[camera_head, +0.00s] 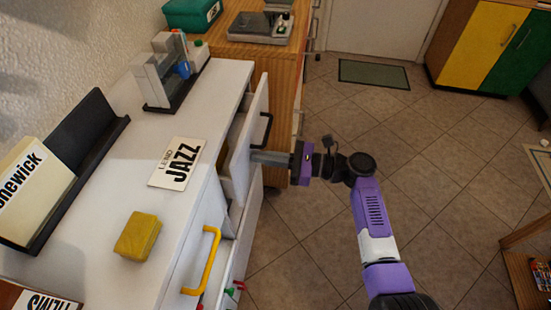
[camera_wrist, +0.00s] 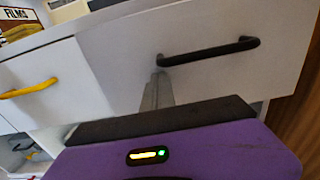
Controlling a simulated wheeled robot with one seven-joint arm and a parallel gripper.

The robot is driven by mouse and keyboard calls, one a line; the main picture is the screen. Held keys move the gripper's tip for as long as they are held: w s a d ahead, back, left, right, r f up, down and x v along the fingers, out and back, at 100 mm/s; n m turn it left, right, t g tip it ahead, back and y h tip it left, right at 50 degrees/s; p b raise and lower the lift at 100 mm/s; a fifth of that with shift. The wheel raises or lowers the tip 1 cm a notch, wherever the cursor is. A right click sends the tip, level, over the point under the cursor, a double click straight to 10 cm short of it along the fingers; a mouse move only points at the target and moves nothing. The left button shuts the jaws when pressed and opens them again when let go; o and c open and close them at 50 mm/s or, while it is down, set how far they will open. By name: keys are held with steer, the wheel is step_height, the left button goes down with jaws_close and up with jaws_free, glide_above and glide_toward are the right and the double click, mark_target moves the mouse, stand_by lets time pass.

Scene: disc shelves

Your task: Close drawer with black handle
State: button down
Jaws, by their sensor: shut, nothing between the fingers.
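The white drawer with the black handle (camera_head: 265,128) is partly open. Its front panel (camera_head: 240,160) stands out from the white cabinet, with a gap behind its top edge in the head view. The wrist view shows the black handle (camera_wrist: 210,51) across the panel (camera_wrist: 120,65). My gripper (camera_head: 254,157) is shut and empty, with its fingertips at the panel beside the near end of the handle. In the wrist view the fingertips (camera_wrist: 158,76) are just below the handle's left end. Whether they touch the panel is hard to tell.
A yellow handle (camera_head: 207,262) marks the neighbouring drawer front, nearer the camera. The cabinet top holds a JAZZ card (camera_head: 177,164), a yellow block (camera_head: 138,236) and black disc racks (camera_head: 82,145). A wooden cabinet (camera_head: 282,70) stands beyond.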

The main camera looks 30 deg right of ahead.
steer(key=shift+a, duration=0.1)
steer(key=shift+p+x, duration=0.35)
steer(key=shift+x, duration=2.2)
